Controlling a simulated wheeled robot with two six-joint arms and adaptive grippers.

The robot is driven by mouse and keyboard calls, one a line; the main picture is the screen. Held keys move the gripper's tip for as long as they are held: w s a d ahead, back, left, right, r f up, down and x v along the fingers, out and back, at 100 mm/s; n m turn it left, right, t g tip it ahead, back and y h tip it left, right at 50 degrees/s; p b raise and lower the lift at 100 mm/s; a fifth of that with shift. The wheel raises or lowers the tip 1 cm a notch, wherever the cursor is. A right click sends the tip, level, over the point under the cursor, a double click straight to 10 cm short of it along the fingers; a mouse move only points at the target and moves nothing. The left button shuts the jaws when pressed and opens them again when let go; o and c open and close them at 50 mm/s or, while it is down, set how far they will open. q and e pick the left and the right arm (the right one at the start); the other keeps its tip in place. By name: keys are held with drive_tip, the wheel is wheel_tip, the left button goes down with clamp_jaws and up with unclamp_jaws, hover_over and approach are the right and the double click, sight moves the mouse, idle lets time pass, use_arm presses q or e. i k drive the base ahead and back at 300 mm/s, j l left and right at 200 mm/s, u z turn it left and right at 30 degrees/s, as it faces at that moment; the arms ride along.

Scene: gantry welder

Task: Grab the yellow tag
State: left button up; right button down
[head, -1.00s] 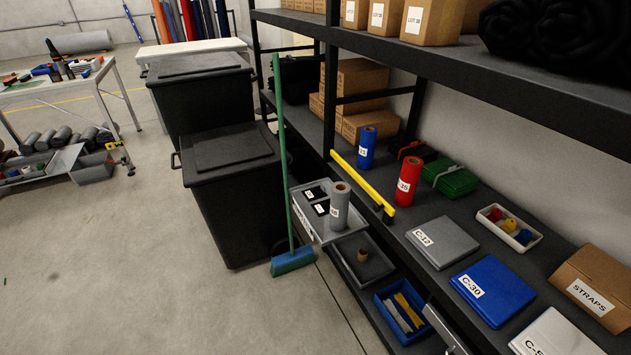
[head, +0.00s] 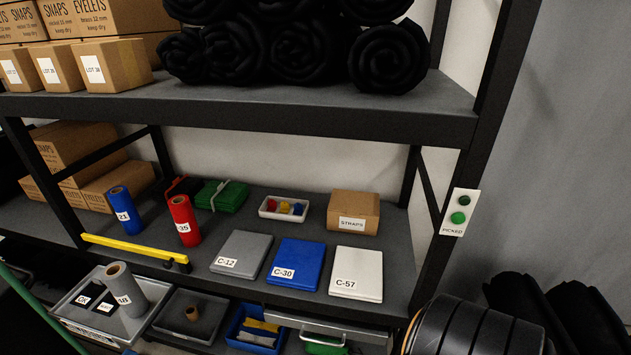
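A small white tray (head: 268,214) stands on the middle shelf, towards the back. It holds small red (head: 271,205), yellow (head: 284,207) and blue (head: 298,209) pieces side by side. The yellow piece, in the middle, may be the yellow tag; it is too small to make out its shape. Neither of my grippers shows in the head view.
Grey, blue (head: 297,265) and white (head: 356,273) folded packs lie in front of the tray. A STRAPS box (head: 352,212) stands right of it, a green bundle (head: 222,195) left. A yellow bar (head: 130,249) lies along the shelf's front edge. The upper shelf (head: 300,113) overhangs.

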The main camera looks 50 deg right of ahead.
sight(285, 206)
drive_tip(key=z, duration=1.3)
drive_tip(key=k+u, duration=0.2)
drive_tip(key=u, duration=0.25)
